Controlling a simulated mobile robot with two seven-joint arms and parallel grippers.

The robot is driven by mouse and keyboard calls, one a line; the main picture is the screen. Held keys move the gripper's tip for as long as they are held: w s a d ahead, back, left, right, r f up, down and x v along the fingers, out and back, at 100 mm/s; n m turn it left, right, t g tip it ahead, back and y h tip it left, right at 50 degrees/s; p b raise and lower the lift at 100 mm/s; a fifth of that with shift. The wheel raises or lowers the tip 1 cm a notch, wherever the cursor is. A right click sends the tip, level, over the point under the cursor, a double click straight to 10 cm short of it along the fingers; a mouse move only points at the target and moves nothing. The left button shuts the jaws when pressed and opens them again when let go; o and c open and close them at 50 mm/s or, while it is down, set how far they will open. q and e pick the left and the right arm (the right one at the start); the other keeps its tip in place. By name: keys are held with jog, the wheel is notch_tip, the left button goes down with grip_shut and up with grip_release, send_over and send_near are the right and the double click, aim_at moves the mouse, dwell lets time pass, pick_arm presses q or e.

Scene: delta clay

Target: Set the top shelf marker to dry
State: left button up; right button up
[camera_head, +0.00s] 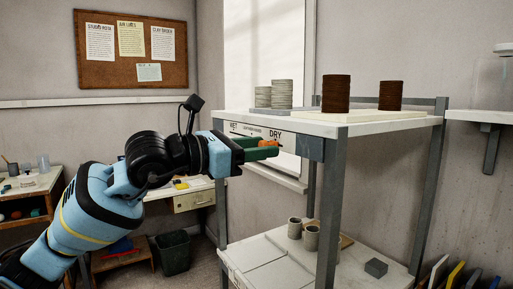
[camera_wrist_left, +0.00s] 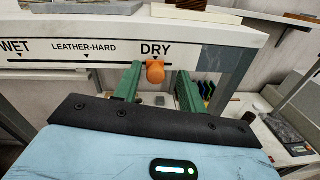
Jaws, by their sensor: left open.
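The top shelf (camera_head: 375,124) has a label strip on its front edge reading WET, LEATHER-HARD and DRY, best seen in the left wrist view (camera_wrist_left: 85,52). An orange marker knob (camera_wrist_left: 155,71) sits under the word DRY. In the head view the marker (camera_head: 268,143) shows at my left gripper's tip. My left gripper (camera_wrist_left: 156,85) is open, its green fingers on either side of the marker, with visible gaps. It also shows in the head view (camera_head: 262,150). I cannot tell whether a finger touches the marker. My right gripper is in neither view.
Dark brown stacks (camera_head: 336,93) and pale stacks (camera_head: 282,94) stand on the top shelf. Cups (camera_head: 311,238) and a grey block (camera_head: 376,268) are on the lower shelf. A grey post (camera_head: 330,210) stands close right of the gripper. A bin (camera_head: 173,252) is on the floor.

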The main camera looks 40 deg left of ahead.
pick_arm(q)
jog(key=shift+a, duration=0.1)
jog(key=b+v, duration=0.4)
jog(key=v, duration=0.3)
jog(key=shift+s, duration=0.35)
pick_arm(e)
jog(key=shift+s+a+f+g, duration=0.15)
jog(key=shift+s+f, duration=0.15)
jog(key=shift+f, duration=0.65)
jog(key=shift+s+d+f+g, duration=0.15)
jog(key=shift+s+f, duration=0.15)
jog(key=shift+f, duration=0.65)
pick_arm(q)
jog(key=shift+a, duration=0.1)
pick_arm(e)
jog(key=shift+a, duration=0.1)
